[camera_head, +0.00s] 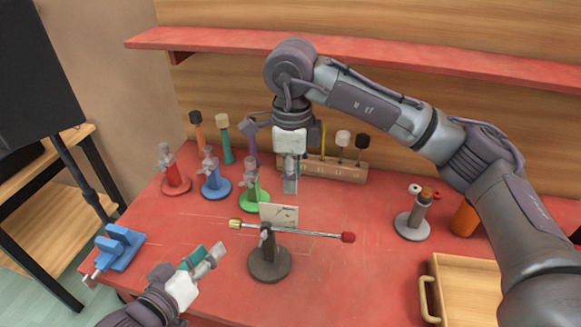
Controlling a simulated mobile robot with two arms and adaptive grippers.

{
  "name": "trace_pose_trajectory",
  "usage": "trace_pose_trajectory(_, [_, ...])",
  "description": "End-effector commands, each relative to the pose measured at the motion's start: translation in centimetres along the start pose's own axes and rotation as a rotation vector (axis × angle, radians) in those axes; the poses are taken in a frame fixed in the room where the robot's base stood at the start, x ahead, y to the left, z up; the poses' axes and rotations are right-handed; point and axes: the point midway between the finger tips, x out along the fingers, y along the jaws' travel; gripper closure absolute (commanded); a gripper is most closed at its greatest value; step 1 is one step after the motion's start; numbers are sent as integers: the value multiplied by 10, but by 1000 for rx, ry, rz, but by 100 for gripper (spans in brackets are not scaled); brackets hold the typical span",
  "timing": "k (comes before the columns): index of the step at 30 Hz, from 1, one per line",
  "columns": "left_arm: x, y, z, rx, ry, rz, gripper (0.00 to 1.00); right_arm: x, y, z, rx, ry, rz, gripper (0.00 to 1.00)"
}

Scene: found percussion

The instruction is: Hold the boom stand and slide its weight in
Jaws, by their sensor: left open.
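The boom stand has a dark round base (269,267) and a short upright post on the red table. The frame does not settle which end piece is the weight. My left gripper (205,256) is open and empty, low and left of the stand, apart from it. My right gripper (290,187) points down above and behind the stand, touching no part of it; its fingers are seen edge-on.
A small pale card (279,213) stands behind the rod. Red (175,180), blue (215,183) and green (253,195) stands are at the back left. A wooden rack (335,169) holds mallets behind. A grey stand (411,226) and a wooden tray (428,300) are right. A blue clamp (120,248) is left.

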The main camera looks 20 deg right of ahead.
Motion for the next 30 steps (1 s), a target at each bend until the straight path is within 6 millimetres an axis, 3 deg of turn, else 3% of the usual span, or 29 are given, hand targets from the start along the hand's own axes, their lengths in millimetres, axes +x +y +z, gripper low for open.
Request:
trace_pose_trajectory(15, [0, 0, 0, 0, 0, 0, 58, 98, 1, 0, 0, -1, 5, 68])
trace_pose_trajectory(21, [0, 0, 0, 0, 0, 0, 58, 117, 1, 1, -1, -2, 3, 68])
trace_pose_trajectory(30, [0, 0, 0, 0, 0, 0, 58, 122, 1, 1, -1, -3, 2, 68])
